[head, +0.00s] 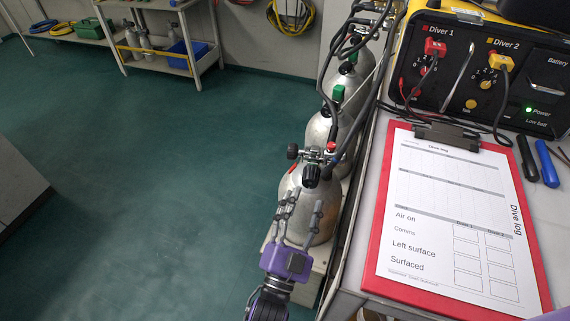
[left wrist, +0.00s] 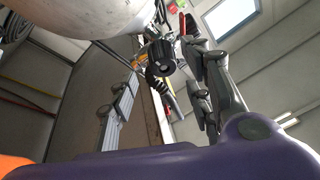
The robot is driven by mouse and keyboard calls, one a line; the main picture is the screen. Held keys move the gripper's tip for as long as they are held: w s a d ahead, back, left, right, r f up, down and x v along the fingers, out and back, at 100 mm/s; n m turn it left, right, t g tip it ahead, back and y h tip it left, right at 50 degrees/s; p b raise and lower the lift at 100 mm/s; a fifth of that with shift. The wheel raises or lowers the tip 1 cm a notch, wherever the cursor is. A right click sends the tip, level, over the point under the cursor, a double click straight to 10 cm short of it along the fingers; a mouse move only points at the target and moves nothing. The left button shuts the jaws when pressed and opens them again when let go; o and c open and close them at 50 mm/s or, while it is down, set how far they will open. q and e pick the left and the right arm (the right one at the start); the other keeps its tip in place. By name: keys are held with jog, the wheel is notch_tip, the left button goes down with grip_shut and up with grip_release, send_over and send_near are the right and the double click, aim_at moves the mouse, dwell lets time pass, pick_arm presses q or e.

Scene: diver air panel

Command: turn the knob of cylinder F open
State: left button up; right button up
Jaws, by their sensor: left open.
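Several grey gas cylinders stand in a row beside the table. No letter F can be read, so I cannot confirm which is cylinder F. The nearest cylinder (head: 289,183) has a black knob (head: 311,175) facing my left gripper (head: 304,199), and a second black knob (head: 292,152) on its left side. My left gripper is open, with its fingers pointing at the front knob. In the left wrist view the black knob (left wrist: 158,60) shows between the open fingers, towards their far end; contact cannot be told. The cylinder body (left wrist: 92,15) fills the top left there. My right gripper is not seen.
The table at right holds a red clipboard (head: 378,245) with a dive log, a yellow-black diver panel (head: 480,75) and pens (head: 546,163). Black hoses (head: 328,75) run above the cylinders. The green floor (head: 150,190) at left is clear; a shelf stands behind.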

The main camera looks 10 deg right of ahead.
pick_arm(q)
jog(key=v, duration=0.6)
